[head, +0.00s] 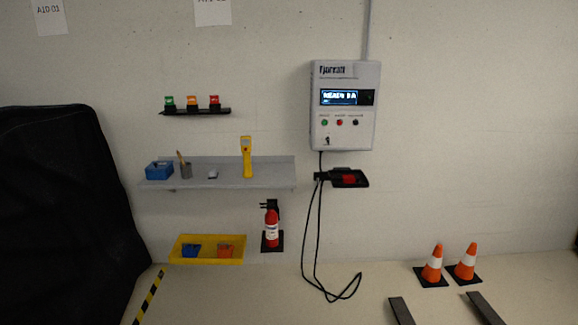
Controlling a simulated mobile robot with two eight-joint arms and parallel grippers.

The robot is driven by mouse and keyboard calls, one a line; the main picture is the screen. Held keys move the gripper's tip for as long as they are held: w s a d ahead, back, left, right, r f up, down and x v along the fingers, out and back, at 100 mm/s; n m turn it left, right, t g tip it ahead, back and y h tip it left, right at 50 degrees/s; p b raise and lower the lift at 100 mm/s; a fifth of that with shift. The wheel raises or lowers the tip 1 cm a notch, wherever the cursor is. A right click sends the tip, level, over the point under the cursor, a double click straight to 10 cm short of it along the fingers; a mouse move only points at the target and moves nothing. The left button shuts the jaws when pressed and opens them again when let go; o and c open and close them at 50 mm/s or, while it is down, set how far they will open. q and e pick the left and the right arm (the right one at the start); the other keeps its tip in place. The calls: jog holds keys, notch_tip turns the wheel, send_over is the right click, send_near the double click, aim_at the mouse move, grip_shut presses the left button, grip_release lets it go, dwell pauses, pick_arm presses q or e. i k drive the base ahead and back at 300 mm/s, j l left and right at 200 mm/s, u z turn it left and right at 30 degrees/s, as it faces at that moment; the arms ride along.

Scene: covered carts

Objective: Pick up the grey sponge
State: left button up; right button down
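A small light-grey object (213,174) lies on the grey wall shelf (271,173), between a grey pencil cup and a yellow handheld device. It may be the grey sponge, but it is too small to tell. No other grey sponge is visible. Neither of my grippers is in view.
On the shelf are a blue box (158,171), the cup (186,171) and the yellow device (246,157). Below are a yellow tray (236,241) and a red extinguisher (271,229). A black-covered bulk (65,215) stands left; cones (432,264) and dark bars (401,311) lie right.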

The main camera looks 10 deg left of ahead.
aim_at(213, 173)
jog(key=i+j+u, duration=0.15)
jog(key=i, duration=0.65)
jog(key=i+u, duration=0.1)
jog(key=i, duration=0.65)
jog(key=i+l+u, duration=0.15)
jog(key=i, duration=0.65)
jog(key=i+l+u, duration=0.15)
jog(key=i, duration=0.65)
jog(key=i+l+u, duration=0.25)
jog(key=i, duration=0.2)
jog(key=i+l+u, duration=0.25)
jog(key=i, duration=0.25)
jog(key=j, duration=0.1)
